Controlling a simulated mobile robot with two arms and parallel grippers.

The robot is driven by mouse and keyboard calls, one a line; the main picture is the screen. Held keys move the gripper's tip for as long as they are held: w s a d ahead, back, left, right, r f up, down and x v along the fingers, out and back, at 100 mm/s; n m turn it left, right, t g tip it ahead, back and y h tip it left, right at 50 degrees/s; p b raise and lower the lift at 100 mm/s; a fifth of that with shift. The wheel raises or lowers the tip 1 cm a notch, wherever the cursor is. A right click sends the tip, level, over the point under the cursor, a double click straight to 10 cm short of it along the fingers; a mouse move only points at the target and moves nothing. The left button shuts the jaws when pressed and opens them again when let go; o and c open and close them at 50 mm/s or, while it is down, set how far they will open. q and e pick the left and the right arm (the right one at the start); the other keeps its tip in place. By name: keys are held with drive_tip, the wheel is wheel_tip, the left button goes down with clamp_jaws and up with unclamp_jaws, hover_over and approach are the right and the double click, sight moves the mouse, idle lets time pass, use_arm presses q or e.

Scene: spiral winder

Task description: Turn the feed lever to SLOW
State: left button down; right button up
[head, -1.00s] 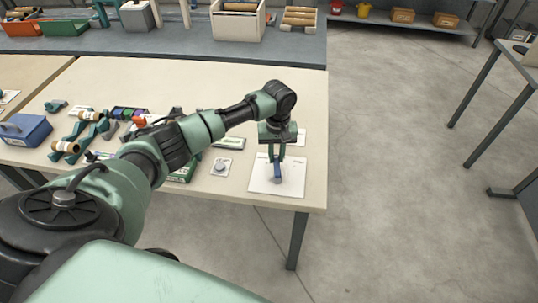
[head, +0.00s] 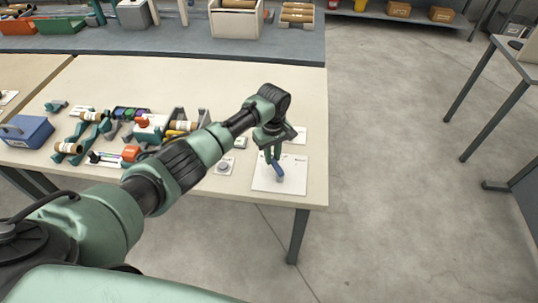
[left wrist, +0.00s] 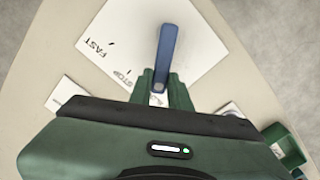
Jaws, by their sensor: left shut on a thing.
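The feed lever (head: 280,171) is a blue bar on a white square plate (head: 294,182) near the table's right front corner. My left gripper (head: 273,157) is over the plate, its fingers shut on one end of the lever. In the left wrist view the lever (left wrist: 167,45) runs away from between the green fingertips (left wrist: 161,84). The plate (left wrist: 125,42) there shows the words FAST and STOP with marks; STOP is just left of the fingers and FAST is further left. My right gripper is not in view.
A small plate with a grey round knob (head: 223,166) lies left of the lever plate. Spools, coloured parts and a blue box (head: 25,131) crowd the table's left half.

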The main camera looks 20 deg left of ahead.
use_arm(q)
drive_tip(key=shift+a, duration=0.1)
drive_tip(key=c, duration=1.3)
unclamp_jaws()
wheel_tip(320, 180, up, 8)
drive_tip(key=shift+f+b, duration=0.1)
drive_tip(key=shift+b, duration=0.4)
